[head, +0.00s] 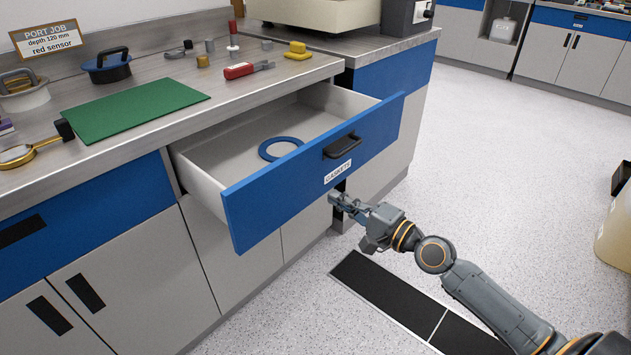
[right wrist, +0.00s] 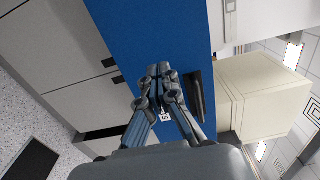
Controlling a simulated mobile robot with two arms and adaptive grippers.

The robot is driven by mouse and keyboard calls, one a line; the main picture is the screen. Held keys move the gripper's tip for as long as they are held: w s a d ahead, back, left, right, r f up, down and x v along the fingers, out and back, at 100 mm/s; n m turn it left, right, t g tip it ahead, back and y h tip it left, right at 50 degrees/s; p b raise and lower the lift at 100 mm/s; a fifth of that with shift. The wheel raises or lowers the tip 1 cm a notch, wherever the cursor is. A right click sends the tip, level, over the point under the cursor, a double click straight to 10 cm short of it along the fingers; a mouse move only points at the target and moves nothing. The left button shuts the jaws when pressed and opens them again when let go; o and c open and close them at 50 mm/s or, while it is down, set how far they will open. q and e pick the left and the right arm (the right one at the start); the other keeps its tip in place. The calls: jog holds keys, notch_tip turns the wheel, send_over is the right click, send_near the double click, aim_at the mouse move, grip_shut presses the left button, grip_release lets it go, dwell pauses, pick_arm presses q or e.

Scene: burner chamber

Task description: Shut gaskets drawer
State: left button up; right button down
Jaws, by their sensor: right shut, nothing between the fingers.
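The gaskets drawer (head: 310,178) has a blue front with a dark bar handle (head: 342,146) and a white "GASKETS" label (head: 338,172). It stands pulled out from the counter, with a blue ring gasket (head: 281,148) lying inside. My right gripper (head: 335,198) is shut and empty, just in front of and below the label. In the right wrist view the shut fingers (right wrist: 159,70) point at the blue drawer front (right wrist: 150,30), beside the handle (right wrist: 196,95). I cannot tell whether they touch it. My left gripper is out of view.
The counter above holds a green mat (head: 135,108), a red-handled tool (head: 247,70), a yellow item (head: 298,51) and a "PORT JOB" sign (head: 45,38). A black floor mat (head: 400,300) lies below my right arm. The floor to the right is mostly clear.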

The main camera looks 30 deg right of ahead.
aim_at(306, 181)
jog(key=p+x, duration=0.1)
jog(key=x, duration=0.4)
jog(key=shift+w+a+r, duration=0.1)
jog(key=shift+w+a, duration=0.05)
jog(key=shift+w, duration=0.15)
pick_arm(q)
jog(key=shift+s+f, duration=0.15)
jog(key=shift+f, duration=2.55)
pick_arm(e)
jog(key=shift+x, duration=0.8)
